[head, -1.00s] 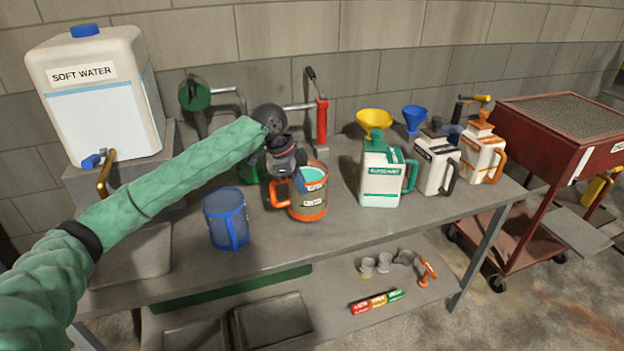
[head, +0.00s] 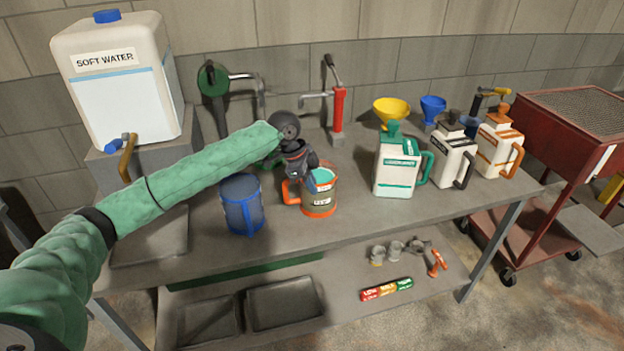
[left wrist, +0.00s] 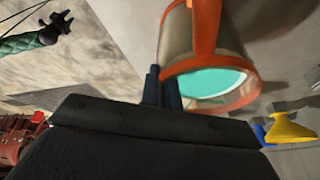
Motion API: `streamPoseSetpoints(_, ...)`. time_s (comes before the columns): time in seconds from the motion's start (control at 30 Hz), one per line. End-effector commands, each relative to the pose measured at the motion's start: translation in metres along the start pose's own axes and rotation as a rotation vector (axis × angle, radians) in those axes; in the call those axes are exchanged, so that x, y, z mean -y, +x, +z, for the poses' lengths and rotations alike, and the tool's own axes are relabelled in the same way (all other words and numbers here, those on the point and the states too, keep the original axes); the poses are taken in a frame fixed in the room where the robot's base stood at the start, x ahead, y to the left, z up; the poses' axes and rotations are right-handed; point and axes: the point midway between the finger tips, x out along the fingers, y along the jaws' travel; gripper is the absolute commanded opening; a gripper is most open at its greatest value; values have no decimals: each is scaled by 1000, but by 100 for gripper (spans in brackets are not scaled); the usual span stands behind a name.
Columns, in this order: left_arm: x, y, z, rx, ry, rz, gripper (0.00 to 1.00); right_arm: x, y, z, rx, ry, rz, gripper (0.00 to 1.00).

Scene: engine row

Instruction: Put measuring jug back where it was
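The measuring jug (head: 320,200) is grey with an orange rim, base and handle and holds teal liquid. It is upright at the middle of the bench; I cannot tell whether its base touches the top. My left gripper (head: 313,184) is at its rim. In the left wrist view, the left gripper's dark fingers (left wrist: 162,88) are close together at the edge of the jug (left wrist: 210,85), apparently with its wall between them. My right gripper (left wrist: 56,27) shows small and dark at the top left of that view, away from the jug; its opening is unclear.
A blue jug (head: 242,208) stands left of the measuring jug on the bench (head: 350,225). A green-labelled can (head: 396,168), more cans and yellow (head: 391,112) and blue funnels are to the right. A red pump (head: 338,115) stands behind. The bench front is clear.

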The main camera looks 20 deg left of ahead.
Motion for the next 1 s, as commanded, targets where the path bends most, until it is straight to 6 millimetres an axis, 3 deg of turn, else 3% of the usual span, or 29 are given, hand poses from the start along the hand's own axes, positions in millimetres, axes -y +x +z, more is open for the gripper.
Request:
streamPoseSetpoints(0.27, 1, -1, -1, -1, 1, -3, 0, 0, 0, 0, 0, 0, 0, 36)
streamPoseSetpoints(0.3, 0, 1, 0, 0, 0, 0, 11, 0, 0, 0, 0, 0, 0, 36)
streamPoseSetpoints(0.4, 0, 1, 0, 0, 0, 0, 26, 0, 1, 1, 1, 0, 0, 36)
streamPoseSetpoints(0.67, 0, 0, 0, 0, 0, -1, 26, 0, 1, 2, 3, 0, 0, 36)
streamPoseSetpoints(0.83, 1, -11, 1, 1, 0, -3, 26, 0, 1, 1, 7, 1, -1, 36)
streamPoseSetpoints(1.0, 1, -38, 1, 1, 0, -4, 26, 6, -27, -11, 5, 4, -10, 36)
